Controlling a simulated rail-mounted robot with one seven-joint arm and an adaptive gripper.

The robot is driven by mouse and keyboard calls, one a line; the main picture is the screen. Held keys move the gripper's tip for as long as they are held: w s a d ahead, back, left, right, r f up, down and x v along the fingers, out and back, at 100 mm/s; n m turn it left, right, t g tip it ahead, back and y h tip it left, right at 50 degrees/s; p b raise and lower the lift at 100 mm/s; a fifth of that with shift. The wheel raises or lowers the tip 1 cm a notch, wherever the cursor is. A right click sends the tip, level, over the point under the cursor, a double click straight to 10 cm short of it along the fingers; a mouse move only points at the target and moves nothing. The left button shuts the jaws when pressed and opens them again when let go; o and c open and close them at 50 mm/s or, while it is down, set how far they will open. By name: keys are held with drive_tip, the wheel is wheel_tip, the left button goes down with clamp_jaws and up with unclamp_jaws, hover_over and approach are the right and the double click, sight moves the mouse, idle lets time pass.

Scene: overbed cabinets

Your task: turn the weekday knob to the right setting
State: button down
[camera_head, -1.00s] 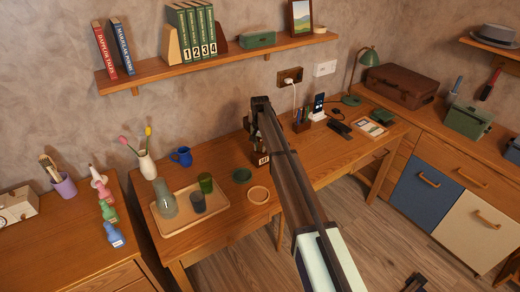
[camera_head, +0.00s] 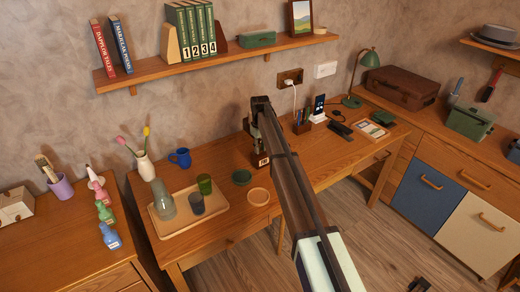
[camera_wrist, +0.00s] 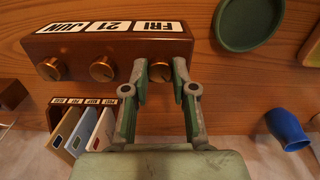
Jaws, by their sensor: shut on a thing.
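In the wrist view a wooden calendar block (camera_wrist: 112,40) shows the cards FRI, 21 and JUN upside down. Three brass knobs sit along its face. The weekday knob (camera_wrist: 160,71) is the one at the FRI end, on the right. My gripper (camera_wrist: 160,77) has one finger on each side of this knob and is shut on it. The other two knobs, the middle one (camera_wrist: 103,69) and the left one (camera_wrist: 52,69), are free. In the head view the calendar block (camera_head: 264,161) is small and partly hidden by my arm; the fingers are not clear there.
A letter sorter (camera_wrist: 80,128) with several cards stands close by the calendar. A green dish (camera_head: 241,177) and a tray (camera_head: 170,228) with glassware lie on the desk to the left. A shelf (camera_head: 150,76) hangs above.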

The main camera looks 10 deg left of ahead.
drive_tip(key=n, duration=0.4)
drive_tip(key=shift+f+n+b, duration=0.1)
drive_tip(key=shift+n+b, duration=0.25)
drive_tip(key=shift+n, duration=0.05)
drive_tip(key=n, duration=0.5)
drive_tip(key=n+b, duration=0.1)
drive_tip(key=n, duration=0.4)
drive_tip(key=shift+n, duration=0.4)
drive_tip(key=n, duration=0.4)
drive_tip(key=shift+n, duration=0.4)
drive_tip(key=c, duration=0.9)
unclamp_jaws()
drive_tip(key=shift+c, duration=0.2)
drive_tip(key=shift+r, duration=0.2)
